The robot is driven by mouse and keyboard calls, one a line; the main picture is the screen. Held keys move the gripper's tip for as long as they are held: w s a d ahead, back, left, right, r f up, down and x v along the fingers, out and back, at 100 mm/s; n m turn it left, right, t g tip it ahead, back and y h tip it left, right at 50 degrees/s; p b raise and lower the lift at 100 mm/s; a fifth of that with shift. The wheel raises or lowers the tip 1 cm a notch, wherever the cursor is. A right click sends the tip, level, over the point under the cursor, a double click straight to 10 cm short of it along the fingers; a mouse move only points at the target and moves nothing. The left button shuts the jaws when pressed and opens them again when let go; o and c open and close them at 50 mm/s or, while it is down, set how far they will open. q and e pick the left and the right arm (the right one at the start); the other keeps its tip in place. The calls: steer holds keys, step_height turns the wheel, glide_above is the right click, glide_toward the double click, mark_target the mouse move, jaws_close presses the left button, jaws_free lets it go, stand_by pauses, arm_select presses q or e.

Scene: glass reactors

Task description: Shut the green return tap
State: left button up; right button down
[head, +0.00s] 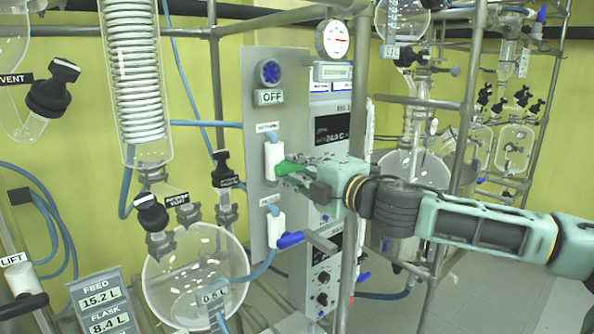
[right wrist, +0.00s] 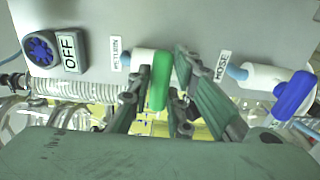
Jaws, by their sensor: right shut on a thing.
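The green return tap has a green lever handle (head: 287,167) on a white valve body (head: 272,160), mounted on the grey panel. In the head view the handle points right, away from the valve. My right gripper (head: 292,176) is shut on this handle. In the right wrist view the green handle (right wrist: 159,88) lies between the fingers of my gripper (right wrist: 162,98), beside the "RETURN" label (right wrist: 117,54). The part of the handle inside the jaws is partly hidden in the head view. My left gripper is not in view.
A second tap with a blue handle (head: 290,239) sits just below on the grey panel (head: 252,75). A blue knob (head: 269,72) with an "OFF" sign is above. A glass flask (head: 190,275) stands at lower left. Metal frame posts (head: 352,160) stand close to my right arm.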

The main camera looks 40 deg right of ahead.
steer(key=shift+f, duration=0.2)
steer(key=c, duration=1.6)
jaws_free()
steer(key=shift+c, duration=0.2)
steer(key=shift+r, duration=0.1)
